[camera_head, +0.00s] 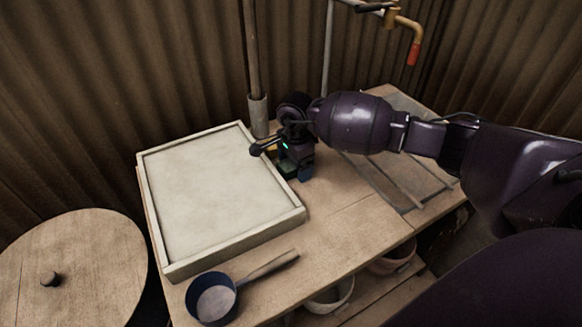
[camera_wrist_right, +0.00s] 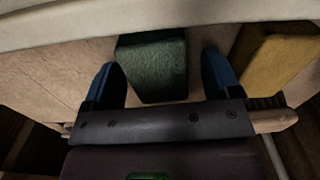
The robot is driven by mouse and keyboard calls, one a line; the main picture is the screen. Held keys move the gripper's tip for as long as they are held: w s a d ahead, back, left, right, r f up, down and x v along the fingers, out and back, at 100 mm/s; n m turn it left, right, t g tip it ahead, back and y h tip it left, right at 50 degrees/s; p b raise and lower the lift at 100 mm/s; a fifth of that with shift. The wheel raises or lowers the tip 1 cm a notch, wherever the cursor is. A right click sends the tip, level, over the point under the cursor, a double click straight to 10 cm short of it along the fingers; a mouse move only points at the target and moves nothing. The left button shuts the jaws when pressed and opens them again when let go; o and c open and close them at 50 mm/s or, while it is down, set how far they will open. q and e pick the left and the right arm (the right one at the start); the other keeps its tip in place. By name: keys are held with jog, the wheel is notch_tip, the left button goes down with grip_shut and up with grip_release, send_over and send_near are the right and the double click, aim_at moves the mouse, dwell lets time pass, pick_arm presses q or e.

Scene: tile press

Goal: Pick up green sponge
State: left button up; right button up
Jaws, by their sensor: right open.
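The green sponge (camera_wrist_right: 153,68) is a dark green block lying on the wooden table, close to the pale tray's edge. In the right wrist view it sits between the two blue fingers of my right gripper (camera_wrist_right: 163,85), which is open, with a gap showing on each side of it. In the head view my right gripper (camera_head: 297,173) points down at the table beside the tray, and a small part of the green sponge (camera_head: 287,168) shows there; the rest is hidden by the gripper. My left gripper is not in view.
A yellow block (camera_wrist_right: 272,62) lies just right of the green sponge in the wrist view. The pale framed tray (camera_head: 168,266) is close on the left. A dark ladle (camera_head: 211,300) lies in front. A wire rack (camera_head: 412,208) is on the right.

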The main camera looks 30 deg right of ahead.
jog(key=shift+r, duration=0.1)
jog(key=c, duration=1)
notch_tip(320, 180, up, 20)
jog(key=p, duration=0.3)
